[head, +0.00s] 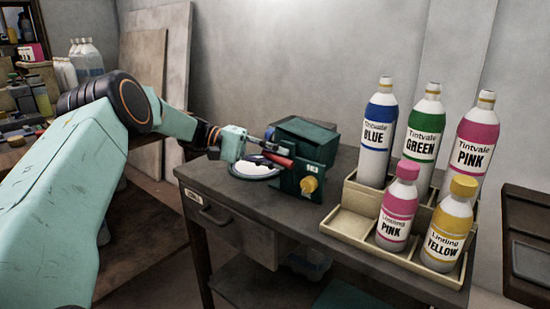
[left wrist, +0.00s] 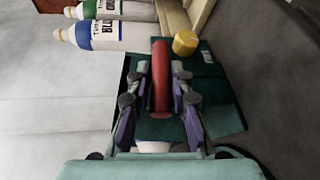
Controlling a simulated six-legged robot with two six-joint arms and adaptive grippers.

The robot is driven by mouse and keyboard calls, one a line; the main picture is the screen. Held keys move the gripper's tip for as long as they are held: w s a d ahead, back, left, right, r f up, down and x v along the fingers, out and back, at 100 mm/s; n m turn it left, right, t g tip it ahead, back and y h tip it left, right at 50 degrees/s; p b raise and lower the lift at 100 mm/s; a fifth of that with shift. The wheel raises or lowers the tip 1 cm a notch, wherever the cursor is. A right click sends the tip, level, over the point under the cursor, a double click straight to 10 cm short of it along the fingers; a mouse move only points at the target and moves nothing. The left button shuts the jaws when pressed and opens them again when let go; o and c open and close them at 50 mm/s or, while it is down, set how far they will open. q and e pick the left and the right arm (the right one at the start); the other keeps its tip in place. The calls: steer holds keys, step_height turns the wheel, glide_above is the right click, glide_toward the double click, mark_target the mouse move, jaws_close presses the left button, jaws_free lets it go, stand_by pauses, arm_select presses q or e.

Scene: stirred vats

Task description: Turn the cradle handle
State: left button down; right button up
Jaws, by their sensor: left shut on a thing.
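The cradle is a dark green box-shaped device (head: 306,139) on the grey table, with a yellow knob (head: 309,185) on its front. Its red handle (head: 279,160) sticks out on the left side. My left gripper (head: 268,147) comes in from the left and is shut on the red handle. In the left wrist view the red handle (left wrist: 160,62) runs between the two fingers of my left gripper (left wrist: 161,75), and the yellow knob (left wrist: 186,43) is beside it. My right gripper is not in view.
A beige stepped rack (head: 350,224) on the right holds several labelled bottles, including blue (head: 379,135), green and pink ones. Bare tabletop (head: 240,205) shows in front of the device.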

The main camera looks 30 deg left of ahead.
arm_select(q)
steer(key=c, duration=1.2)
jaws_free()
steer(key=v, duration=1.2)
steer(key=shift+s, duration=0.1)
steer(key=shift+f, duration=0.1)
